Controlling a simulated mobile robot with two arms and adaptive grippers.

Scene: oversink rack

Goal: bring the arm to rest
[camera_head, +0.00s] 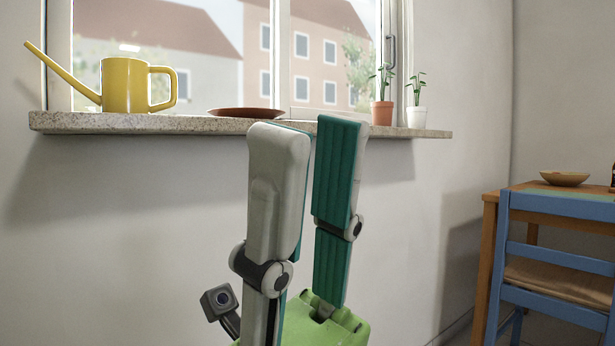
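My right gripper (312,130) is large in the middle of the head view, pointing up in front of the window sill. Its two long grey fingers with teal pads stand apart, with nothing between them. The green palm (340,325) shows at the bottom edge, with a small camera at its left. The rest of the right arm is below the picture. My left gripper is not in view.
A stone window sill (200,125) bears a yellow watering can (125,87), a brown dish (245,113), and plants in a terracotta pot (382,113) and a white pot (416,117). At right, a blue chair (550,298) stands by a wooden table (490,225) with a bowl (565,178).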

